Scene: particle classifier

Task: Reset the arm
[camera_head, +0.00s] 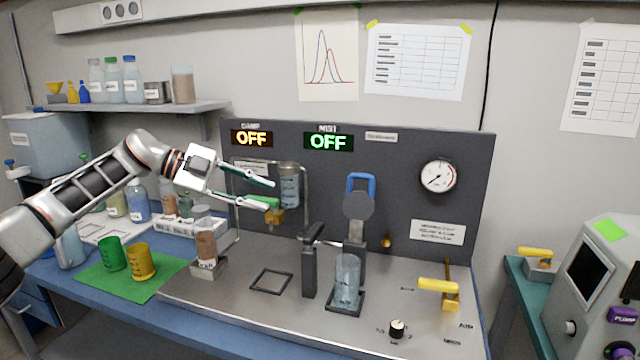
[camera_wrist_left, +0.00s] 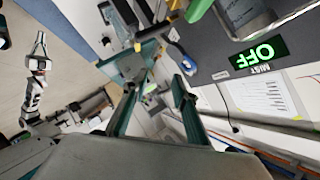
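My left gripper (camera_head: 268,194) reaches in from the left in the head view, in front of the dark panel. Its two fingers are spread, near a clear cylinder (camera_head: 289,186) and a yellow valve (camera_head: 274,217). A bright green piece shows at the lower fingertip; I cannot tell whether it belongs to the finger. In the left wrist view the fingers of this gripper (camera_wrist_left: 156,88) stand apart with nothing held between them. My right arm appears small at the left of that view, with its gripper (camera_wrist_left: 38,46) too small to judge.
A clear beaker (camera_head: 347,280) stands on the steel bench below a blue-handled lever (camera_head: 360,190). A labelled jar (camera_head: 206,246) stands left of it. Green (camera_head: 111,253) and yellow (camera_head: 140,262) cups sit on a green mat (camera_head: 125,288). Both panel displays (camera_head: 329,141) read OFF.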

